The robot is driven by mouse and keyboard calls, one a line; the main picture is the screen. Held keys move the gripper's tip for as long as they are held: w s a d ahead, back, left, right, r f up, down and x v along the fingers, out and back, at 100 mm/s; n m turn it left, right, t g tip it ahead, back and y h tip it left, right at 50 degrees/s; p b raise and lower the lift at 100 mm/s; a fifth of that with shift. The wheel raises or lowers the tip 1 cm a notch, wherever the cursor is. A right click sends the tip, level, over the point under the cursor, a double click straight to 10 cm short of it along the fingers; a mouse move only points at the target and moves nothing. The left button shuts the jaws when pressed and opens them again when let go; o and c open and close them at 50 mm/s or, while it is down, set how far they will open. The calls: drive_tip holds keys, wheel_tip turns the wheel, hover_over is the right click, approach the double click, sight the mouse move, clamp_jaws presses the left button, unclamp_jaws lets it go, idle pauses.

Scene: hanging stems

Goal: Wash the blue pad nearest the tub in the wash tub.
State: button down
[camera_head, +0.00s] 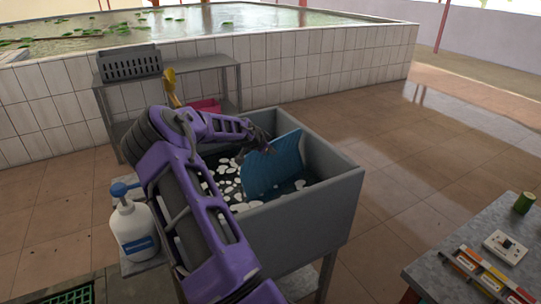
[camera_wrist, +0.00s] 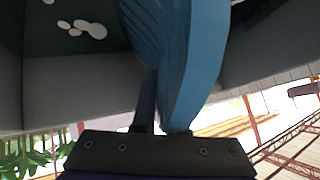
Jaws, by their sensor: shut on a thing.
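The blue pad (camera_head: 272,165) is a ribbed sheet standing on edge inside the grey wash tub (camera_head: 306,216). Its lower part is down at the dark water with white foam patches. My gripper (camera_head: 259,146) is shut on the pad's upper edge, inside the tub's rim. In the wrist view the pad (camera_wrist: 195,65) rises from between the fingers of my gripper (camera_wrist: 162,128), and the tub wall (camera_wrist: 75,90) and foam show beyond it. How deep the pad's lower edge sits is hidden.
A white bottle with a blue pump (camera_head: 133,226) stands left of the tub. A table with a green can (camera_head: 523,203) and a white switch box (camera_head: 506,246) stands at right. The tiled floor between is clear.

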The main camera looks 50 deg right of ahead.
wheel_tip(320, 180, up, 28)
drive_tip(key=p, duration=0.7)
idle(0.6)
idle(0.9)
